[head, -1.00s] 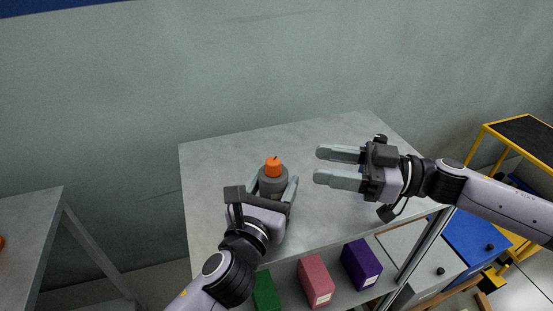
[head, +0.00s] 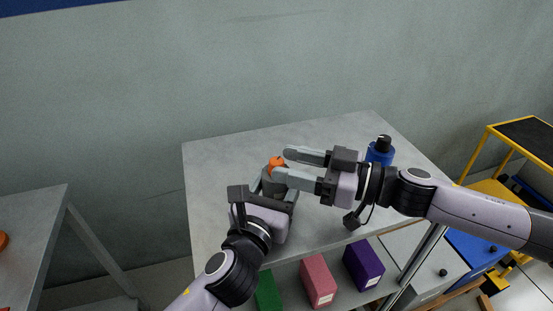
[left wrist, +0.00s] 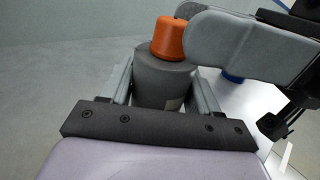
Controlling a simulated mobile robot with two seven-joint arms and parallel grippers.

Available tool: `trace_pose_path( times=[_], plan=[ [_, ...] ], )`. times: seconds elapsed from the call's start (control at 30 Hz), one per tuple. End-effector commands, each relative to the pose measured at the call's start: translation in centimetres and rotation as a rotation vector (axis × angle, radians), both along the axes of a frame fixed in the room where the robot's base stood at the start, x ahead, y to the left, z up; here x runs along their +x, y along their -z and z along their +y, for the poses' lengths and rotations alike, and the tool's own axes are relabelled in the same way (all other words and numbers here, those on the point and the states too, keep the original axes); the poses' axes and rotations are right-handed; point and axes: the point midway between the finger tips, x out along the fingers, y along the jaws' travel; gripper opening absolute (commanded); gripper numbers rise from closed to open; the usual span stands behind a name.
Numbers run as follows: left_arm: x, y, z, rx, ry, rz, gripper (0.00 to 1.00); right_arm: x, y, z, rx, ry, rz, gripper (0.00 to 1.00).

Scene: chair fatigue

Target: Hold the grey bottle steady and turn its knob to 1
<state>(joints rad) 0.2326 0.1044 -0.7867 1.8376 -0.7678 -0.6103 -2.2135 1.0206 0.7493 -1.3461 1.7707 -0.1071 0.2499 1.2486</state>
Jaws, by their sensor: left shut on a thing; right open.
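The grey bottle (head: 271,185) stands on the table with an orange knob (head: 277,163) on top. The bottle (left wrist: 162,82) and the knob (left wrist: 169,40) also show in the left wrist view. My left gripper (head: 274,187) is shut around the bottle's body, one finger on each side. My right gripper (head: 282,164) is open, its fingers pointing left at the knob. One of its fingers shows right beside the knob in the left wrist view; I cannot tell whether it touches. The knob's markings are too small to read.
A blue bottle with a black cap (head: 380,150) stands on the table (head: 225,150) behind my right arm. Green, pink (head: 318,281) and purple (head: 363,266) boxes are on the shelf below. A yellow cart (head: 500,150) stands at the right. The table's back left is clear.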

Motion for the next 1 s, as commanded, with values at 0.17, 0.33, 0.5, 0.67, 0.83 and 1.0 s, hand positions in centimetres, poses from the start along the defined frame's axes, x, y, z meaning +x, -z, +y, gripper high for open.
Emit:
trace_pose_path(
  times=[0.17,0.33,0.5,0.67,0.83,1.0],
  plan=[
    [0.0,0.1,0.0,0.001,0.0,0.002,0.11,0.7,0.0,2.1,0.001,-0.001,0.0,0.52],
    [0.0,0.1,0.0,0.001,0.0,0.002,0.11,1.1,0.0,2.9,0.0,0.001,-0.001,0.52],
    [0.0,0.1,0.0,0.001,0.0,0.002,0.11,1.1,0.0,3.1,-0.001,0.001,0.0,0.52],
    [0.0,0.1,0.0,0.001,0.0,0.002,0.11,1.1,0.0,3.1,0.0,0.0,0.0,0.46],
    [0.0,0.1,0.0,0.001,0.0,0.002,0.11,1.1,0.0,3.1,0.0,0.0,0.0,0.03],
    [0.0,0.1,0.0,0.001,0.0,0.002,0.11,1.1,0.0,3.1,0.0,-0.015,-0.001,0.03]
  ],
)
